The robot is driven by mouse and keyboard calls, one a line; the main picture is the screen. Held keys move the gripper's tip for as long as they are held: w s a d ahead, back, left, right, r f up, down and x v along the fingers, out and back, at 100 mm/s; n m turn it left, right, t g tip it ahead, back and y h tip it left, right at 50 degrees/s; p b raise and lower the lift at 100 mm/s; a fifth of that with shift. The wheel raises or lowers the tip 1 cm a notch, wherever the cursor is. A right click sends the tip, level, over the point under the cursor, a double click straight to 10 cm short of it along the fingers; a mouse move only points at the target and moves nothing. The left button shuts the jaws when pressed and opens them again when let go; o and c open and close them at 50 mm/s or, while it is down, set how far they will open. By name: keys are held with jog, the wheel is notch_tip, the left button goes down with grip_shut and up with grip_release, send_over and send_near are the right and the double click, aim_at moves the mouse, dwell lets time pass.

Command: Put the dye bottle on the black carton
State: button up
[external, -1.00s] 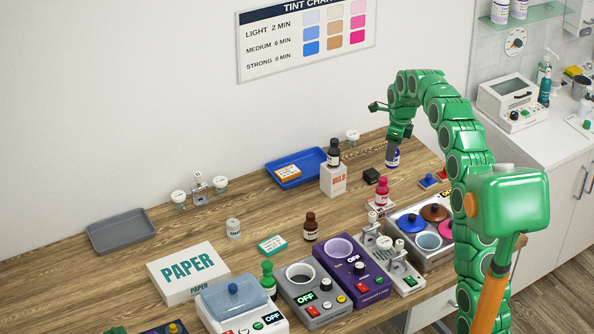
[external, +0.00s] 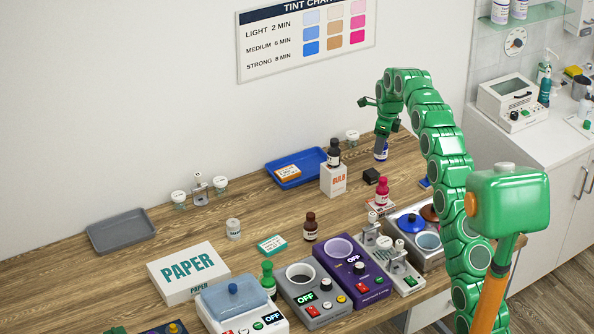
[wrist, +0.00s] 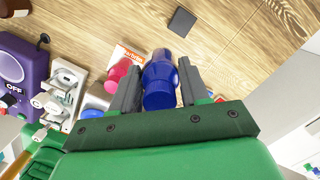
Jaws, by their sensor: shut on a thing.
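The dye bottle is blue with a pale label (external: 381,154) and hangs in my gripper (external: 381,143). In the wrist view the blue bottle (wrist: 160,82) sits between the two grey fingers, which are shut on it. The black carton (external: 371,176) is a small dark box on the wooden table, just in front of and slightly left of the bottle in the external view. In the wrist view its black top (wrist: 181,21) shows clear and bare, ahead of the fingertips and apart from them.
A pink bottle (external: 382,192) stands on a red-and-white box near the black carton. A black bottle (external: 333,153) stands on a white carton (external: 333,180) to the left. A blue tray (external: 297,167) lies behind it. A metal tray with coloured pots (external: 410,222) is in front.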

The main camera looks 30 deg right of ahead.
jog(key=w+d+f, duration=0.1)
jog(key=w+f, duration=0.4)
jog(key=shift+f, duration=0.35)
jog(key=shift+f, duration=0.15)
jog(key=shift+w+d+f, duration=0.1)
jog(key=shift+w+f, duration=0.05)
jog(key=shift+f, duration=0.75)
jog(key=shift+w+f, duration=0.1)
jog(key=shift+f, duration=0.75)
jog(key=shift+f, duration=0.15)
jog(key=o, duration=1.1)
jog(key=shift+o, duration=0.2)
